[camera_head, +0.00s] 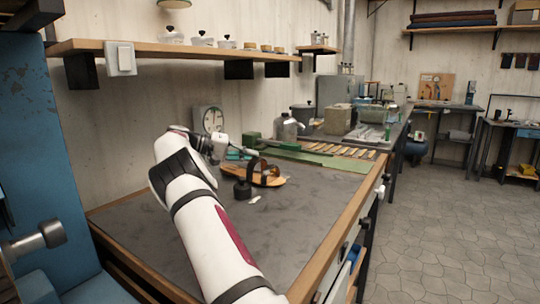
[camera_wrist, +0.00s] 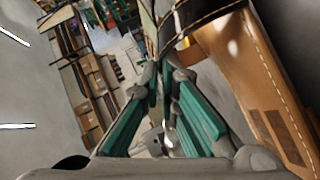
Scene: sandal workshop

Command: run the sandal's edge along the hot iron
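The sandal (camera_head: 267,180), with a tan sole and dark straps, is on or just above the grey bench in the head view. In the wrist view its brown stitched leather (camera_wrist: 225,55) fills the right side, close to the fingers. My gripper (camera_head: 243,154) is at the sandal's far left end. In the wrist view its teal fingers (camera_wrist: 161,72) come close together beside a dark strap edge; whether they grip it is unclear. A dark stubby cylinder (camera_head: 242,190) stands in front of the sandal; I cannot tell whether it is the hot iron.
A small white piece (camera_head: 254,200) lies on the bench (camera_head: 290,225) near the cylinder. A green mat (camera_head: 325,161) and a row of tools (camera_head: 345,151) lie behind. A clock (camera_head: 209,120) and a metal can (camera_head: 286,128) stand at the back. The bench front is clear.

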